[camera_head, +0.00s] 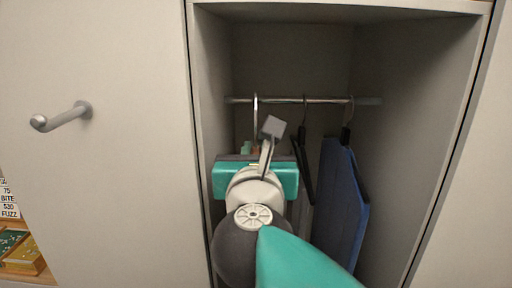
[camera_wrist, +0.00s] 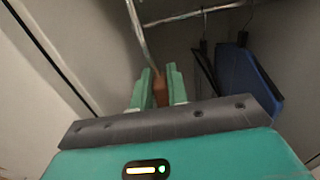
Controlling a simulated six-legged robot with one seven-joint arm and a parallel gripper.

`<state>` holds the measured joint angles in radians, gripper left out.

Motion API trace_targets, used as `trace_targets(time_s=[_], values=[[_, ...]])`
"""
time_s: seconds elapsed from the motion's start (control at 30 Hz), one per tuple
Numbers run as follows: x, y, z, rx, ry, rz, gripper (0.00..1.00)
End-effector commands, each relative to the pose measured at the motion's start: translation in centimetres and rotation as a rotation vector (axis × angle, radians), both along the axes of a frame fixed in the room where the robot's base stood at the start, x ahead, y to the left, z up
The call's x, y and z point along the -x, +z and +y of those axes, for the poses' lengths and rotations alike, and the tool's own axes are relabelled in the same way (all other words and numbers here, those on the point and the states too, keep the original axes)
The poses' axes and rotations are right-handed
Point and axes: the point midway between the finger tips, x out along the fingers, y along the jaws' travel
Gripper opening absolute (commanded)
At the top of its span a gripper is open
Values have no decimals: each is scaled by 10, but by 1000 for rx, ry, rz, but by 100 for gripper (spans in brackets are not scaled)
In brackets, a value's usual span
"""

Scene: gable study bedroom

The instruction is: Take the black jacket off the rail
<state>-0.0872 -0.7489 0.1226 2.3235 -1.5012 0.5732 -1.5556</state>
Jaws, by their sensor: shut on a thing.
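A metal rail (camera_head: 330,100) runs across the open wardrobe, and it also shows in the wrist view (camera_wrist: 186,16). My gripper (camera_wrist: 160,88) is shut on a brown hanger piece (camera_wrist: 160,91), just below a pale metal hook (camera_wrist: 137,28). In the head view that hook (camera_head: 255,110) is on the rail at the left, and my arm covers what hangs beneath it. I cannot make out a black jacket on this hanger. To its right hangs a narrow black hanger or garment edge (camera_head: 303,165), largely edge-on.
A blue garment (camera_head: 342,205) hangs on a dark hanger at the right, near the wardrobe's side wall (camera_head: 432,130). The left wall (camera_head: 209,110) is close to my gripper. A closed door with a grey handle (camera_head: 62,117) is at left.

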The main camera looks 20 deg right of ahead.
Motion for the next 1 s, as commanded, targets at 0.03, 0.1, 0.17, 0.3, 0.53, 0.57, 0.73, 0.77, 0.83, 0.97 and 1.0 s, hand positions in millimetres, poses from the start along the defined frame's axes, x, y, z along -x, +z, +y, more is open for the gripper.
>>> trace_targets(time_s=[0.03, 0.1, 0.17, 0.3, 0.53, 0.57, 0.73, 0.77, 0.83, 0.97, 1.0], values=[[5, 1, 2, -2, 1, -4, 0], [10, 2, 4, 0, 1, -4, 0], [14, 2, 6, -1, 2, -5, 0], [25, 1, 11, 0, 2, -4, 0], [43, 2, 18, -1, 1, -5, 0], [45, 2, 19, 0, 2, -4, 0], [58, 1, 24, 0, 2, -2, 0], [60, 1, 25, 0, 2, -2, 0], [65, 1, 27, 0, 1, -2, 0], [75, 1, 32, 0, 3, -2, 0], [78, 1, 33, 0, 2, -2, 0]])
